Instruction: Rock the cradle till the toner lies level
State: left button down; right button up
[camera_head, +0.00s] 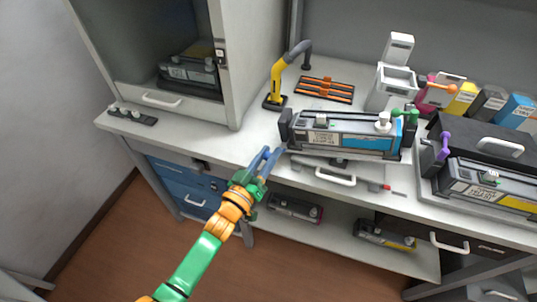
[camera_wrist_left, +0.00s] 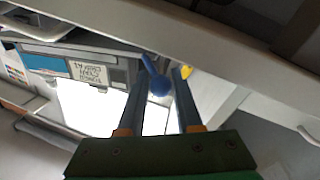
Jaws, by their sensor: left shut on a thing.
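A toner cartridge (camera_head: 345,136) with a grey label and a blue strip lies in a grey cradle (camera_head: 330,165) on the bench. In the left wrist view the cartridge label (camera_wrist_left: 88,72) is at the upper left. My left gripper (camera_head: 267,160) is at the bench's front edge, by the cradle's left end. In the left wrist view a blue ball knob on a short stem (camera_wrist_left: 158,86) is between my left fingers (camera_wrist_left: 160,105), which are shut on it. In the head view the fingers largely hide the knob. I cannot tell whether the toner is level. My right gripper is not in view.
A second dark cartridge (camera_head: 490,185) sits in a tray at the right. Colored cartons (camera_head: 465,98), a white device (camera_head: 392,82), an orange rack (camera_head: 323,89) and a yellow-grey jointed tool (camera_head: 280,82) stand behind. A cabinet (camera_head: 168,97) is at the left.

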pick_arm(q)
jog(key=c, duration=0.6)
grip_release()
jog(key=v, duration=0.7)
